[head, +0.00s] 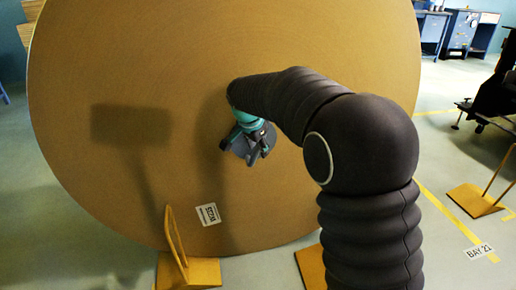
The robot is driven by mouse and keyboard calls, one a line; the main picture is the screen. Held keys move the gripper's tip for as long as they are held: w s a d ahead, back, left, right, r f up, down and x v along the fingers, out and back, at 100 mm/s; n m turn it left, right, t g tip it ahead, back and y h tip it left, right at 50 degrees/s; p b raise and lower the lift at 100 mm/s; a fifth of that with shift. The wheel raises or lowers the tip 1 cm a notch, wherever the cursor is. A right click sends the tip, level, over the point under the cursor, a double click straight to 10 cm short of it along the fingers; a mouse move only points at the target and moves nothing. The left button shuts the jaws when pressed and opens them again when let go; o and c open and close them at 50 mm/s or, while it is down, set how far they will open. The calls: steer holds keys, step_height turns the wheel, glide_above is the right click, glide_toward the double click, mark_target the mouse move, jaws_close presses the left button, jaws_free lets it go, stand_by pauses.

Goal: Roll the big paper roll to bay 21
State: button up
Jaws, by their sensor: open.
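The big paper roll (130,60) stands on edge and fills most of the head view, its flat brown end facing me. A small white label (208,214) is stuck low on that face. My gripper (256,155) is in front of the face near its middle, pointing down, and is open with nothing seen in it. I cannot tell whether it touches the roll. My dark arm hides part of the roll's lower right. The floor sign reading BAY 21 (479,251) lies at the lower right, by yellow floor lines (440,207).
A yellow chock (189,270) with an upright handle stands at the roll's lower edge. Another yellow piece (310,266) is partly hidden by my arm. A similar yellow chock (476,201) stands near the bay sign. Dark equipment (492,100) is at right, workbenches (470,30) behind.

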steer(key=shift+w+f, duration=0.15)
steer(key=shift+f, duration=0.2)
steer(key=shift+c, duration=0.2)
jaws_close()
steer(key=shift+d, duration=0.1)
